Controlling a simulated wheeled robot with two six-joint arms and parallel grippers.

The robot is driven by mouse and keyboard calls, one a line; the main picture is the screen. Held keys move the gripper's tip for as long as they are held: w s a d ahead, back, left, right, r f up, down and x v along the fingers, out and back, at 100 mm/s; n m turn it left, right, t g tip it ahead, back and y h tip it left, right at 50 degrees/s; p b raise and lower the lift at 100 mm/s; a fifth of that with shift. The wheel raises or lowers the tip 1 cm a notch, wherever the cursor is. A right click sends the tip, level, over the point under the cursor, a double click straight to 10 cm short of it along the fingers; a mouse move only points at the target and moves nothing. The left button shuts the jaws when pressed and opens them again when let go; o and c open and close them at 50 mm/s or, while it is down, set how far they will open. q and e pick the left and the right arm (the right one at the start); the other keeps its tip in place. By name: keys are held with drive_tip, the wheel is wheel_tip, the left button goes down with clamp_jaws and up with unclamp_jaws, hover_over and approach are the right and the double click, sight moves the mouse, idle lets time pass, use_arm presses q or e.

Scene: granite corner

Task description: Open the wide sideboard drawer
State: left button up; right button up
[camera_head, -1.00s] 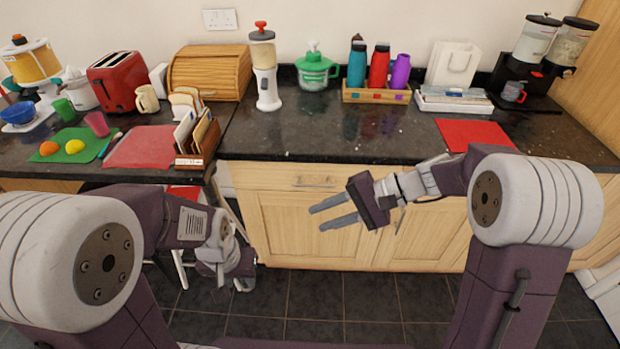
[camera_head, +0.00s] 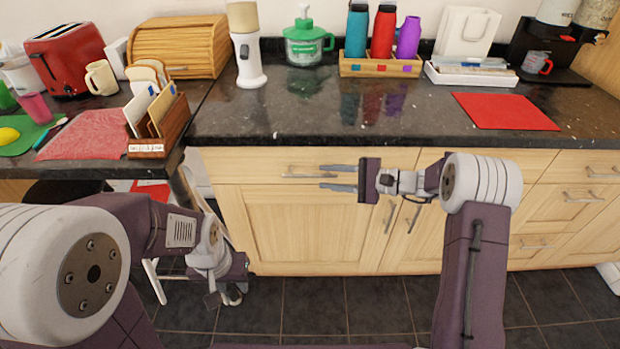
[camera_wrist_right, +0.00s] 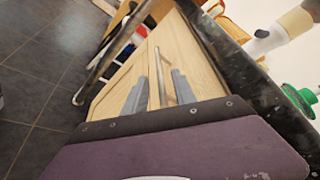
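The wide drawer (camera_head: 240,161) is a pale wooden front just under the dark countertop, and it is shut. Its metal bar handle (camera_head: 301,176) shows near the drawer's left part. My right gripper (camera_head: 322,178) is open, its two grey fingers one above the other at the right end of the handle. In the right wrist view the handle (camera_wrist_right: 163,72) runs between the open fingers; I cannot tell whether they touch it. My left gripper (camera_head: 226,291) hangs low at the left, away from the drawer, and its fingers are too unclear to judge.
Cupboard doors (camera_head: 300,229) with upright handles are below the drawer. Narrower drawers (camera_head: 570,205) are at the right. The countertop (camera_head: 400,125) carries a bottle rack (camera_head: 381,67) and a red mat (camera_head: 504,111). The tiled floor (camera_head: 375,300) in front is clear.

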sight(315, 176)
drive_tip(key=x, duration=0.5)
drive_tip(key=shift+w+a+f+b, duration=0.1)
drive_tip(key=shift+a+f+b, duration=0.05)
drive_tip(key=shift+a+b, duration=0.25)
clamp_jaws()
idle(0.9)
